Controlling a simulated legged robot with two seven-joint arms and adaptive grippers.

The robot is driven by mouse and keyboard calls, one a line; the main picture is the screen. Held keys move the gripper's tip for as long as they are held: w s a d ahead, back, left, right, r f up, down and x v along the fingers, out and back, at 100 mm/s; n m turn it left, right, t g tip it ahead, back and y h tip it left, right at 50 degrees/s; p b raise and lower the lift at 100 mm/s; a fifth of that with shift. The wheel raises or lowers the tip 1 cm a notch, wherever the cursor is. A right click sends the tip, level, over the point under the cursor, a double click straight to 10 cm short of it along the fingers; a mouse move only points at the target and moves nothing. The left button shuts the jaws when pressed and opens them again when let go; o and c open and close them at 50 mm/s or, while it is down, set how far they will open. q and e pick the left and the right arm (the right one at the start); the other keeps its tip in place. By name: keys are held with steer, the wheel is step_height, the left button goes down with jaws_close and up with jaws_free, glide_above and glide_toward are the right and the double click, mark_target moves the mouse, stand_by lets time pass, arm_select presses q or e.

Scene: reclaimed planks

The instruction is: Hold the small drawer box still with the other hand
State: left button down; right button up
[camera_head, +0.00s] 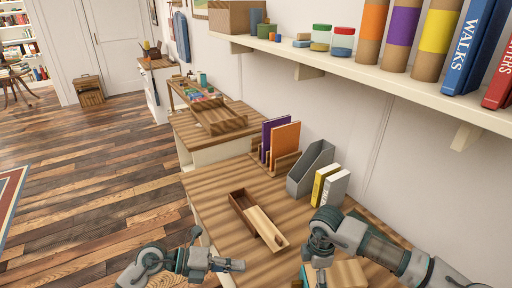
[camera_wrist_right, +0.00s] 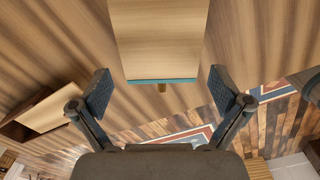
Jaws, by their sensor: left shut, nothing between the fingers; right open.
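A dark brown box with a light sliding part (camera_head: 265,226) lies on the desk (camera_head: 215,190). Behind stand a grey file holder (camera_head: 311,168), yellow and white books (camera_head: 334,186) and an orange folder (camera_head: 284,143). A shelf (camera_head: 400,86) runs above.

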steer(key=shift+s+r, duration=0.1)
steer(key=shift+r, duration=0.45)
arm_select(q)
steer(key=shift+s+r, duration=0.15)
steer(key=shift+r, duration=0.5)
arm_select(e)
steer(key=shift+f, duration=0.15)
arm_select(q)
steer(key=shift+f, duration=0.1)
arm_select(e)
steer(key=shift+f, duration=0.1)
